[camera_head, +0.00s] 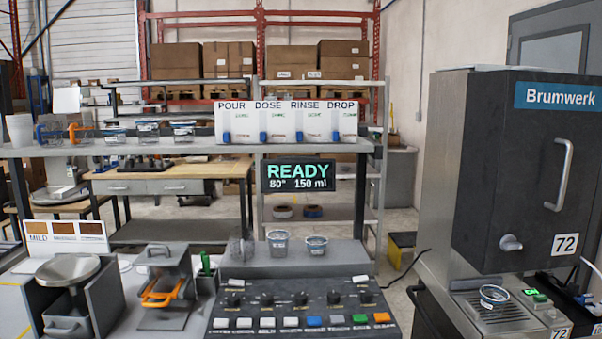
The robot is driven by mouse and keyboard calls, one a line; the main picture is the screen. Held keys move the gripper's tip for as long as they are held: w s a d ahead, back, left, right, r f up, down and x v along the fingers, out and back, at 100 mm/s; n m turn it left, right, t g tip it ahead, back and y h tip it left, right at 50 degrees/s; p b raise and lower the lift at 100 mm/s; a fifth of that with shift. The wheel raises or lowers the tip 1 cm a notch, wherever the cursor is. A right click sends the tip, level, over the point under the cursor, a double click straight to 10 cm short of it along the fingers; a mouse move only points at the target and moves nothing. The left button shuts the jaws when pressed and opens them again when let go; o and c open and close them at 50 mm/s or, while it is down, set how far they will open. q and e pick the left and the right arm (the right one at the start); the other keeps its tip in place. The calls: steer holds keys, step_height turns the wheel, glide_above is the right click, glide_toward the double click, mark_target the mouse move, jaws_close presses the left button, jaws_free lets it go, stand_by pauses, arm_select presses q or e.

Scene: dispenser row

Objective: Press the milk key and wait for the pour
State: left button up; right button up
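A dark control panel (304,301) stands at the front middle with a row of knobs and a front row of keys. Several keys at the left are white (267,322); then come a blue key (314,321), a grey one, a green key (360,319) and an orange key (382,318). The key labels are too small to read, so I cannot tell which is milk. A black display (298,176) reads READY, 80°, 150 ml. Small cups (277,243) (316,246) stand behind the panel. Neither of my grippers is in view.
A tall Brumwerk machine (485,170) stands at the right, a small cup (494,294) on its drip tray. Left of the panel are a press with an orange handle (162,295) and a round-topped device (68,270). A shelf (250,148) carries several containers.

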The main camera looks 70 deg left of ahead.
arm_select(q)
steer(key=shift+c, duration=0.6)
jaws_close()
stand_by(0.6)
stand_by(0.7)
